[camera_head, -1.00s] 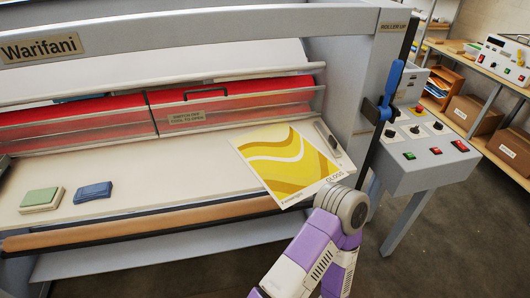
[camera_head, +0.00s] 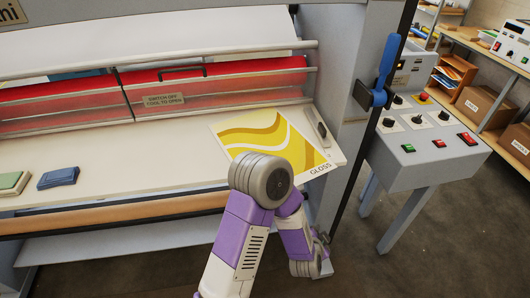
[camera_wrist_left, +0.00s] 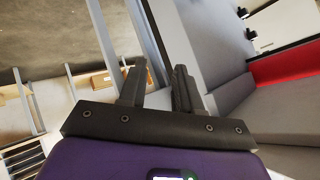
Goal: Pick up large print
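The large print (camera_head: 262,132) is a yellow and white wavy sheet marked GLOSS. It lies on the right part of the laminator's pale feed table (camera_head: 150,180), and my arm hides its near left part in the head view. My left gripper (camera_head: 321,262) is small and partly hidden in the head view, low and in front of the table's front edge, apart from the print. In the left wrist view the two dark fingers of the left gripper (camera_wrist_left: 160,78) stand apart with nothing between them. The print is not recognisable there. My right gripper is not in view.
A blue block (camera_head: 58,177) and a green block (camera_head: 12,183) lie on the table at the left. A dark handle (camera_head: 321,130) is beside the print. A blue lever (camera_head: 386,68) and a control box (camera_head: 425,150) stand at the right. Open floor lies below.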

